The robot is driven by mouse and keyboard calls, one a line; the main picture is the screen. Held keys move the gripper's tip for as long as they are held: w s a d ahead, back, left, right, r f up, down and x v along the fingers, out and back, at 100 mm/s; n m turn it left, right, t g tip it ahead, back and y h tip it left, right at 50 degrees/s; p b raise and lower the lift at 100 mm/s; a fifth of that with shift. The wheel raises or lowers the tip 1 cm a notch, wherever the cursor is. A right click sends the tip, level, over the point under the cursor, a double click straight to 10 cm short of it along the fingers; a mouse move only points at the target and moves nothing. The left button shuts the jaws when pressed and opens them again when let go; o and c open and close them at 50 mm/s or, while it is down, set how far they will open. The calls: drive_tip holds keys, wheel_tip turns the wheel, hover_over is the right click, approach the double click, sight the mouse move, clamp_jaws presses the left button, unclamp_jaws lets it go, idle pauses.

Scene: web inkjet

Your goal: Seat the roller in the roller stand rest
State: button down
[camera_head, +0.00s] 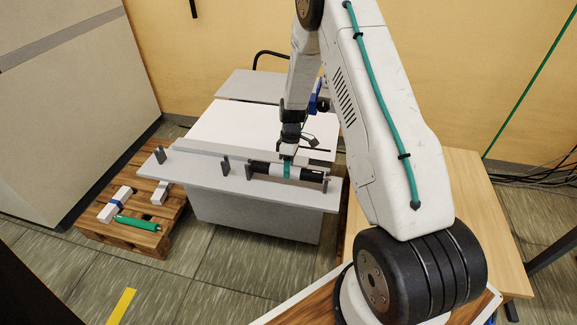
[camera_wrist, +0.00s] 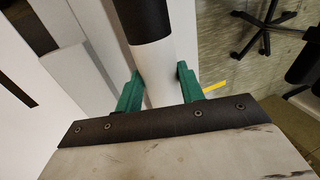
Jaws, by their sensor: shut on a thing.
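The roller (camera_head: 261,168) is a cylinder with black ends and a white middle, lying roughly level over the front ledge of the grey machine. My gripper (camera_head: 287,168) comes down from above, its green fingers shut on the white middle. In the wrist view, the roller's white part (camera_wrist: 153,62) runs between the two green fingers of my gripper (camera_wrist: 152,92). Small dark uprights of a stand rest, one at the left (camera_head: 249,172) and one at the right (camera_head: 325,185), stand near the roller's ends. I cannot tell whether the roller touches them.
Another pair of uprights, left (camera_head: 160,154) and right (camera_head: 226,165), stands empty on the ledge (camera_head: 205,176). A wooden pallet (camera_head: 90,229) at left bears a green roller (camera_head: 138,222) and white blocks (camera_head: 113,204). A wooden table (camera_head: 470,215) is at right.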

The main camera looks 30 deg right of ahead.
drive_tip(key=c, duration=0.8)
unclamp_jaws()
drive_tip(key=shift+r, duration=0.1)
drive_tip(key=v, duration=0.7)
drive_tip(key=shift+r, duration=0.3)
drive_tip(key=shift+w, duration=0.1)
